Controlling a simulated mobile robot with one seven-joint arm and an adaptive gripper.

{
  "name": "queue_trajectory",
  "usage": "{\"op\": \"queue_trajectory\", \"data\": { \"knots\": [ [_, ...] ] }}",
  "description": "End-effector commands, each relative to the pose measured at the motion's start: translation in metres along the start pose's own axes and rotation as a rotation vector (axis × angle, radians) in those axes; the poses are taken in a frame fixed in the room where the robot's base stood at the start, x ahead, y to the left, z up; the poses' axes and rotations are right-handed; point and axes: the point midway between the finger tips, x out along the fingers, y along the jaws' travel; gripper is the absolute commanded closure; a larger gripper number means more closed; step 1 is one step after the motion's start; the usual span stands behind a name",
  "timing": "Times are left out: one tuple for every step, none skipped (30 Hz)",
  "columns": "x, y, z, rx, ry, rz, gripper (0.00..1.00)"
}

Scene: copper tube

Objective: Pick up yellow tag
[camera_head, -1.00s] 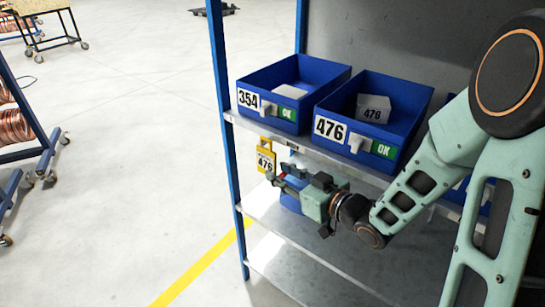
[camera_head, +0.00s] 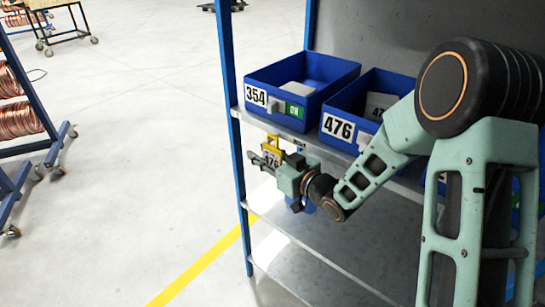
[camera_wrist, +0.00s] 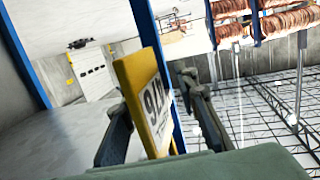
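In the wrist view the tag (camera_wrist: 146,95) stands tilted between the two fingers of my gripper (camera_wrist: 158,92). The left finger is close beside the tag, and a gap shows between the tag and the right finger. The gripper looks open around it; whether the left finger touches it I cannot tell.
Blue bin 354 (camera_head: 318,84) and blue bin 476 (camera_head: 350,118) stand on the shelf just above my gripper. The blue shelf post (camera_head: 232,130) is close on the left. A rack with copper coils (camera_head: 18,118) stands far left. The floor between is clear.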

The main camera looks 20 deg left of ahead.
Motion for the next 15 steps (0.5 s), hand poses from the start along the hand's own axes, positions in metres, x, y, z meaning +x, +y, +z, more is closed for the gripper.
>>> {"op": "queue_trajectory", "data": {
  "knots": [
    [0.0066,0.0000,0.0003,0.000,-0.001,0.000,0.72],
    [0.0093,0.0001,0.0002,0.000,-0.001,0.000,0.72],
    [0.0120,0.0000,0.0002,0.001,-0.001,0.000,0.72],
    [0.0133,0.0001,0.0002,0.001,-0.001,0.001,0.72],
    [0.0142,0.0002,0.0002,0.001,-0.001,0.001,0.72],
    [0.0147,0.0004,0.0002,0.001,0.000,0.001,0.72],
    [0.0147,0.0005,0.0002,0.001,-0.001,0.001,0.72],
    [0.0146,0.0006,0.0002,0.001,-0.001,0.002,0.72],
    [0.0145,0.0005,0.0002,0.001,-0.001,0.002,0.72],
    [0.0144,0.0005,0.0002,0.001,-0.001,0.002,0.72],
    [0.0143,0.0005,0.0002,0.001,-0.001,0.002,0.72],
    [0.0143,0.0005,0.0002,0.001,-0.001,0.002,0.77],
    [0.0143,0.0005,0.0002,0.001,-0.001,0.001,0.80],
    [0.0142,0.0005,0.0002,0.001,-0.001,0.002,0.83],
    [0.0142,0.0005,0.0002,0.001,-0.001,0.001,0.88]
  ]
}}
